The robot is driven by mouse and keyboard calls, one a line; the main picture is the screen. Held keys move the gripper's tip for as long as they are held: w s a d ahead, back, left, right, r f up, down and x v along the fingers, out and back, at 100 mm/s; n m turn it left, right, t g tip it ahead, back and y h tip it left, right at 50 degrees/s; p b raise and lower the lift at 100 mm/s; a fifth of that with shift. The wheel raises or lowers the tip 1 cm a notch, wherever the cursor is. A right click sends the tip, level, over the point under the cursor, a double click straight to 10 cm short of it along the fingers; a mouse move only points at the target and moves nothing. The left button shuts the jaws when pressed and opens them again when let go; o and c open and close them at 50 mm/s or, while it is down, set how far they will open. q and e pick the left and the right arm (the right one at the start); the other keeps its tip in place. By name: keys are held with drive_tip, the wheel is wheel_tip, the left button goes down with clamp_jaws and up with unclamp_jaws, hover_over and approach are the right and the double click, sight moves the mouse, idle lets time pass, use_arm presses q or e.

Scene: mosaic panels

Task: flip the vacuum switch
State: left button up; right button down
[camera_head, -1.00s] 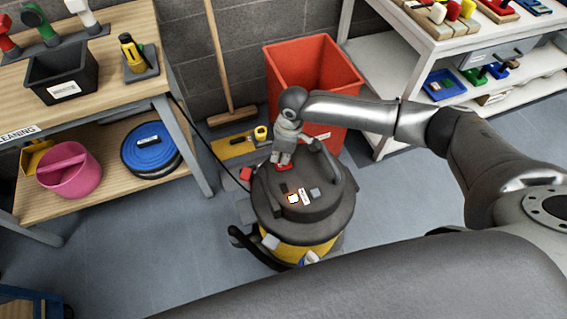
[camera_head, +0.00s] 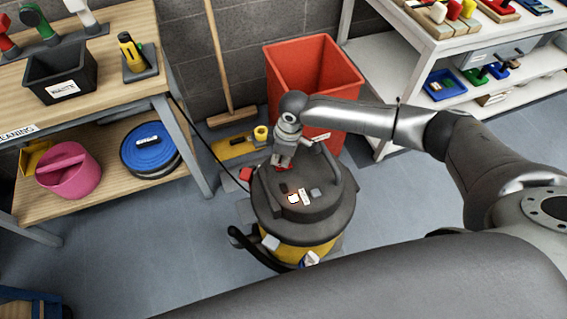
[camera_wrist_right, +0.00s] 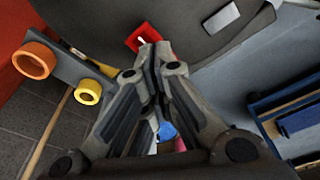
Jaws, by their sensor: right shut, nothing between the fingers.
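The vacuum (camera_head: 318,211) is a round canister with a dark grey lid and a yellow body, standing on the floor in the head view. My left gripper is not in view.
A red bin (camera_head: 312,80) stands right behind the vacuum. A wooden bench (camera_head: 95,95) is at the left, with a pink bucket (camera_head: 70,168) on its lower shelf. A white shelf unit (camera_head: 385,80) is at the right. A broom (camera_head: 219,60) leans on the wall. Floor in front is clear.

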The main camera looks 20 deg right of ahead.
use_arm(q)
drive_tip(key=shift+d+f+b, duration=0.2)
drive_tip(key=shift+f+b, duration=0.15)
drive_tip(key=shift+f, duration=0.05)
use_arm(e)
drive_tip(key=shift+f, duration=0.75)
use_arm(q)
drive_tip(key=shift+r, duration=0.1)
use_arm(e)
drive_tip(key=shift+r, duration=0.1)
wheel_tip(320, 180, up, 2)
drive_tip(key=p, duration=0.2)
drive_tip(key=shift+p, duration=0.35)
drive_tip(key=shift+r+p, duration=0.35)
drive_tip(key=shift+r, duration=0.05)
drive_tip(key=shift+r+p, duration=0.9)
drive_tip(key=shift+p, duration=0.1)
wheel_tip(320, 180, up, 2)
drive_tip(key=p, duration=0.2)
drive_tip(key=shift+r+p, duration=0.2)
drive_tip(key=shift+p, duration=0.15)
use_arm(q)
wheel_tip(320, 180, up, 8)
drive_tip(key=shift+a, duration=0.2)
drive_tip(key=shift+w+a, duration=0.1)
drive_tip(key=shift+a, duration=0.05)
use_arm(e)
drive_tip(key=shift+f, duration=0.1)
